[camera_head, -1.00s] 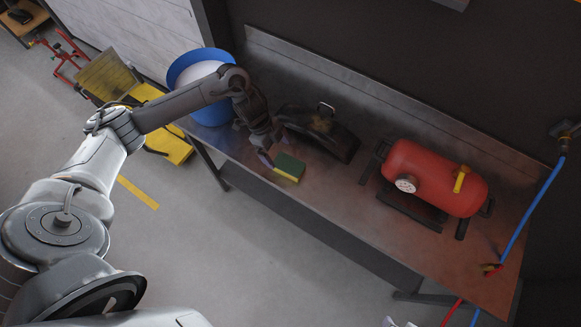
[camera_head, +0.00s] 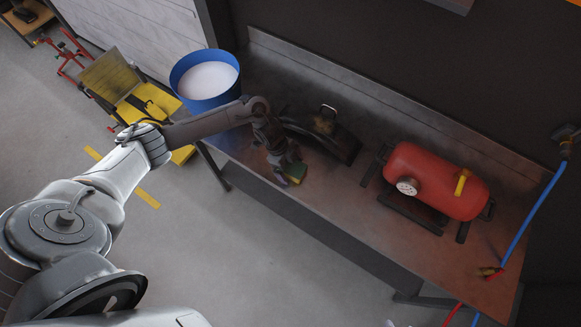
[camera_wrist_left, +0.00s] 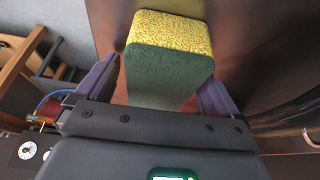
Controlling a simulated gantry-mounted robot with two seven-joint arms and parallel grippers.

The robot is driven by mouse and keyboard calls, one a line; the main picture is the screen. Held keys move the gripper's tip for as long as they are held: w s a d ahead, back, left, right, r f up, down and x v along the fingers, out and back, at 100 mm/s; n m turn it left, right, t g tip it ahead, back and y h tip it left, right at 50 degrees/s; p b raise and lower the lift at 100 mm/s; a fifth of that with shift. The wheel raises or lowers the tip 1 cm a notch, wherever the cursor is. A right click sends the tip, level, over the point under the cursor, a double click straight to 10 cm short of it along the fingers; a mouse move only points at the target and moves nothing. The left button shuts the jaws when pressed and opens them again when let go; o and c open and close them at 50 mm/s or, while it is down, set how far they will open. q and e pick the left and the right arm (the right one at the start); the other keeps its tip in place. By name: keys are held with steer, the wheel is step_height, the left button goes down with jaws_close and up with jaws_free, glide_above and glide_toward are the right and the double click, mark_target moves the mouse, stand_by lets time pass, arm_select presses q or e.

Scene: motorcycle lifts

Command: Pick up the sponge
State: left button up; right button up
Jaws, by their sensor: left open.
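The sponge (camera_head: 295,171) is a green and yellow block near the front edge of the metal workbench. In the left wrist view the sponge (camera_wrist_left: 168,62) shows a dark green face and a speckled yellow face. My left gripper (camera_head: 287,177) is at the sponge and partly hides it in the head view. In the left wrist view my left gripper (camera_wrist_left: 158,90) is open, with one finger on each side of the sponge's lower part. I cannot tell if the fingers touch it. My right gripper is not in view.
On the workbench (camera_head: 330,192), a blue bucket (camera_head: 207,88) with white contents stands left, a black curved fender-like part (camera_head: 325,143) lies behind the sponge, and a red tank (camera_head: 435,180) lies right. A blue hose (camera_head: 530,220) hangs at the far right.

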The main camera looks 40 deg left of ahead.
mark_target(297, 170)
arm_select(q)
steer(key=shift+c, duration=0.2)
stand_by(0.3)
steer(key=c, duration=1)
steer(key=shift+r, duration=0.55)
steer(key=r, duration=0.2)
steer(key=d+r, duration=0.1)
steer(key=shift+d+r, duration=0.15)
steer(key=shift+r, duration=0.25)
steer(key=d+r, duration=0.2)
steer(key=d, duration=0.1)
steer(key=s+d+r, duration=0.1)
steer(key=d+r, duration=0.1)
steer(key=d, duration=0.2)
steer(key=d+r, duration=0.2)
steer(key=d, duration=0.1)
steer(key=shift+s+d+r, duration=0.1)
steer(key=shift+s+d, duration=0.05)
steer(key=shift+s, duration=0.2)
